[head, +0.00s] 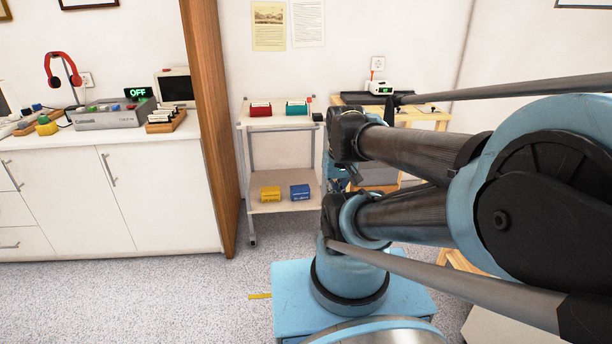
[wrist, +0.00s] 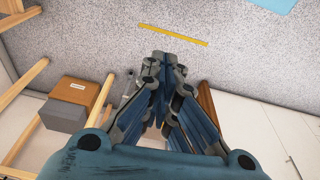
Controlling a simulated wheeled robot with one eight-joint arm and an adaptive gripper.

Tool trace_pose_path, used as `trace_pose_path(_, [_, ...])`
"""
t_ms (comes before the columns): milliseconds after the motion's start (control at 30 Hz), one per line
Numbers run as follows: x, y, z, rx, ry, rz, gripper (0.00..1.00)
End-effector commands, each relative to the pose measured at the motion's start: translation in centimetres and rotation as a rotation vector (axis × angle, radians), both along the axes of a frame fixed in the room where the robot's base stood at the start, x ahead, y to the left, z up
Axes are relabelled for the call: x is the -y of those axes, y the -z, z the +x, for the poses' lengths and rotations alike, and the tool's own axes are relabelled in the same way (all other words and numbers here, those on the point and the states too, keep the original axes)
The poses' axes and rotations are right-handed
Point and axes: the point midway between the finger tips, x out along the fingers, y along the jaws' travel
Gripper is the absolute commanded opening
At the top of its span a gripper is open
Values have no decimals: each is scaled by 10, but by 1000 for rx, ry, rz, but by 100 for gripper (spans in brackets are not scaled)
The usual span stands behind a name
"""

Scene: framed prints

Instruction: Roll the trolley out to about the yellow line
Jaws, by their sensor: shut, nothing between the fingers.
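The trolley (head: 276,206) stands against the back wall in the head view, upright between a wooden panel and a wooden bench. It has a metal frame and two pale shelves. The yellow line (head: 260,296) lies on the floor in front of it, partly hidden by my base; it also shows whole in the wrist view (wrist: 173,35). My gripper (wrist: 166,62) is shut and empty, pointing down over the floor in the wrist view. In the head view my arm covers the trolley's right side and most of the gripper. In the wrist view the gripper hides most of the trolley's area.
A red box (head: 260,109) and a teal box (head: 297,107) sit on the top shelf, a yellow box (head: 270,193) and a blue box (head: 300,192) below. The wooden panel (head: 212,120) and bench (head: 428,118) flank the trolley. The floor in front is clear.

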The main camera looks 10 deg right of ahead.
Motion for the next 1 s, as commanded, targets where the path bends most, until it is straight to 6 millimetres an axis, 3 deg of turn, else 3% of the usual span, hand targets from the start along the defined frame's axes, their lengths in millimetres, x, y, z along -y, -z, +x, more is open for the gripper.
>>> trace_pose_path(200, [0,0,0,0,0,0,2])
trace_pose_path(333, [1,-6,-7,11,-6,-8,32])
trace_pose_path(433, [5,-12,2,8,-23,-37,35])
trace_pose_path(667, [18,-34,40,1,-95,-161,35])
trace_pose_path(1000, [28,-62,110,0,-203,-361,35])
